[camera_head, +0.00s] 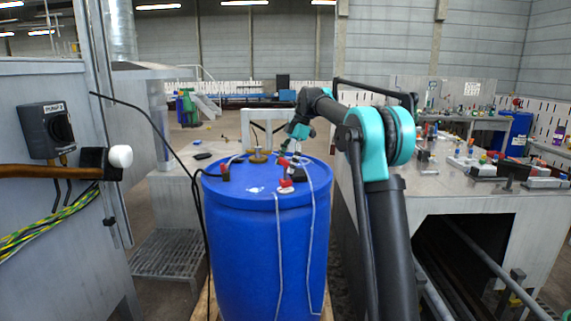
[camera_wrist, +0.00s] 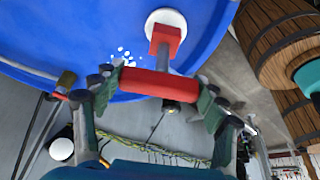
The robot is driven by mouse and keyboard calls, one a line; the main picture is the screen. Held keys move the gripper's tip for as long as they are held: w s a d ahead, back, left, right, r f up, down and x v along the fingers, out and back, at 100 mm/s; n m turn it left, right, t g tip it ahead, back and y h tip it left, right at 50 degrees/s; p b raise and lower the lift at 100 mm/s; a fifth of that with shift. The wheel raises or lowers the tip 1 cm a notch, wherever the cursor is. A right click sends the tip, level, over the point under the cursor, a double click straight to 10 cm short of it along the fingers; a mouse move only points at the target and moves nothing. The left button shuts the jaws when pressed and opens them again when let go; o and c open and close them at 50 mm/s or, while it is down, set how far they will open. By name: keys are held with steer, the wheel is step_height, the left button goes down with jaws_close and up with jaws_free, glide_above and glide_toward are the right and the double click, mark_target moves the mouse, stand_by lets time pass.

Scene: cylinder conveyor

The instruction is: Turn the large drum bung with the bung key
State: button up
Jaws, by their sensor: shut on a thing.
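The blue drum (camera_head: 262,240) stands upright in the middle of the head view; its top also fills the upper left of the wrist view (camera_wrist: 75,35). The bung key has a red crossbar (camera_wrist: 160,83) and a grey shaft leading to a red block (camera_wrist: 165,40). That block is over a white round bung (camera_wrist: 168,17) in the drum top; whether it is seated is unclear. My gripper (camera_wrist: 155,88) is shut on the crossbar, one finger at each end. In the head view my gripper (camera_head: 288,158) is small above the drum top.
A brass fitting (camera_head: 258,156) and a cable end (camera_head: 224,172) are on the drum top. A grey cabinet (camera_head: 50,200) stands left, a workbench (camera_head: 480,190) with small items right. Wooden barrels (camera_wrist: 275,40) show in the wrist view.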

steer(key=shift+f, duration=0.6)
stand_by(0.4)
steer(key=shift+m+t, duration=0.5)
steer(key=shift+m, duration=0.7)
steer(key=shift+m+y, duration=0.3)
steer(key=shift+m, duration=0.2)
steer(key=shift+m+t, duration=0.8)
steer(key=shift+m, duration=0.9)
